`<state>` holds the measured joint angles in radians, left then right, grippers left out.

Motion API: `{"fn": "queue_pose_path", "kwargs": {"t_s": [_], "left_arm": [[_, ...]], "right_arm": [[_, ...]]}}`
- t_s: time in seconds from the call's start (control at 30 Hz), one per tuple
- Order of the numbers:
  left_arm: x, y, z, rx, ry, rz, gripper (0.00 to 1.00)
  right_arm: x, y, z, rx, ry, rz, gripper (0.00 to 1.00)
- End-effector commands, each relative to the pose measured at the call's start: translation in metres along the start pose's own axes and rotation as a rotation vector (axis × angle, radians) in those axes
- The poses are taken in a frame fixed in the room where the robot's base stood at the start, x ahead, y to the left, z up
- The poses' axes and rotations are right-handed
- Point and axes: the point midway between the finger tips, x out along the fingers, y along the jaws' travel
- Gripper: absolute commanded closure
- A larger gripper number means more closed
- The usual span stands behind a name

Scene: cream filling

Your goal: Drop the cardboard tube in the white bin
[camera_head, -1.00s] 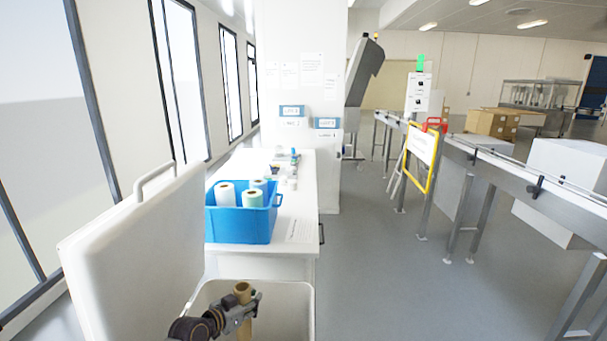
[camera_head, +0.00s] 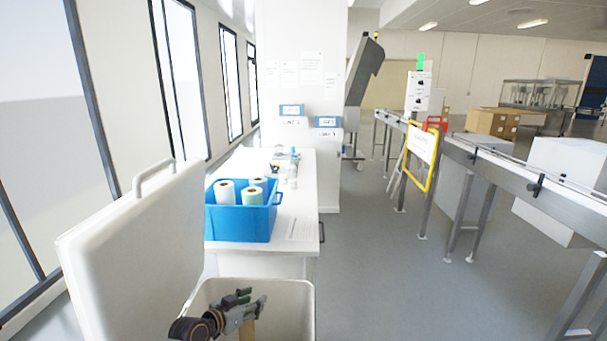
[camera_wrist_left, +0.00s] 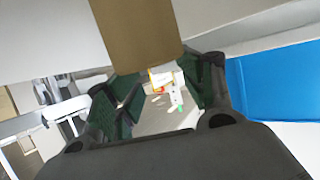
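The white bin (camera_head: 308,312) stands at the bottom of the head view with its lid (camera_head: 140,235) raised on the left. My left gripper (camera_head: 258,303) is over the bin's opening, with its fingers spread apart. The brown cardboard tube (camera_head: 248,331) shows below the fingers, inside the bin's outline; its lower part is cut off by the frame edge. In the left wrist view, the tube (camera_wrist_left: 140,30) shows at the top, beyond the open green-padded fingers (camera_wrist_left: 158,95), and looks clear of their grip. My right gripper is not in view.
A blue crate (camera_head: 240,225) with several paper rolls stands on the white counter (camera_head: 300,215) behind the bin. Windows line the left. A conveyor (camera_head: 520,170) runs along the right, with clear grey floor (camera_head: 390,280) between.

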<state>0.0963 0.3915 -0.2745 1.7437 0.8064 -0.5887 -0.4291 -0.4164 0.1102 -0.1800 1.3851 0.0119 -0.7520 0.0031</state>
Motion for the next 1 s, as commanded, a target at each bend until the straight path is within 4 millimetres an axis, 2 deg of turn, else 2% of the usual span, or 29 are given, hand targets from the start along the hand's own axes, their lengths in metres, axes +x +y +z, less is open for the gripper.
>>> {"fn": "queue_pose_path", "kwargs": {"t_s": [0.07, 0.63, 1.0], "left_arm": [[0.000, 0.000, 0.000, 0.000, 0.000, 0.000, 0.37], [-0.002, 0.000, 0.000, 0.000, 0.000, 0.000, 0.36], [-0.028, -0.001, 0.001, 0.002, -0.002, -0.001, 0.36]], "right_arm": [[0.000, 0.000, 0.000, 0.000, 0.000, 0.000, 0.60], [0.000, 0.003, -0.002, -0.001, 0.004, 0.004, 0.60], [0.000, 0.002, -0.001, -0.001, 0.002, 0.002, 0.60]]}}
